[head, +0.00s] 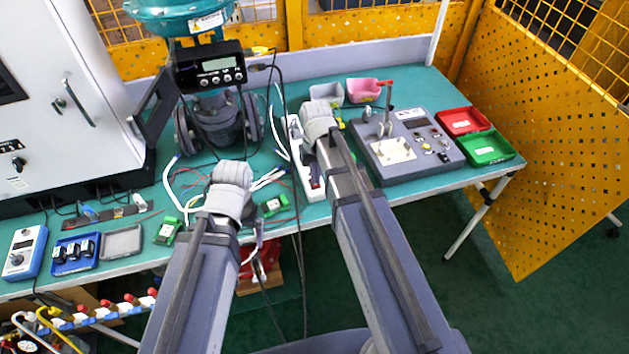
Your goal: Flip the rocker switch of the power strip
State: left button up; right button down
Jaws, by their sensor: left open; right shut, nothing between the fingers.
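The white power strip (295,135) lies lengthwise on the green bench, running from the middle toward the front edge. Its near end, with a small dark and red part that may be the rocker switch (316,184), shows just left of my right forearm. My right gripper (318,108) is over the strip's right side and hides part of it; it is shut and empty. Its fingertips are hidden, so I cannot tell if it touches the strip. My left gripper (232,173) is open and empty, left of the strip, above loose wires.
A valve with a black positioner display (211,72) stands behind my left gripper. A grey test box (405,145) is right of the strip, with red (460,121) and green trays (487,148) beyond. Loose cables lie around the strip. A white cabinet (70,85) stands left.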

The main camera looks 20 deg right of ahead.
notch_tip(320, 180, up, 6)
jog(key=p, duration=0.5)
jog(key=shift+r+p, duration=0.15)
jog(key=shift+p, duration=0.25)
jog(key=s+a+n+h, duration=0.1)
jog(key=s+a+n, duration=0.2)
jog(key=s+a, duration=0.7)
jog(key=s, duration=0.4)
jog(key=shift+s+a, duration=0.2)
jog(key=shift+a, duration=0.05)
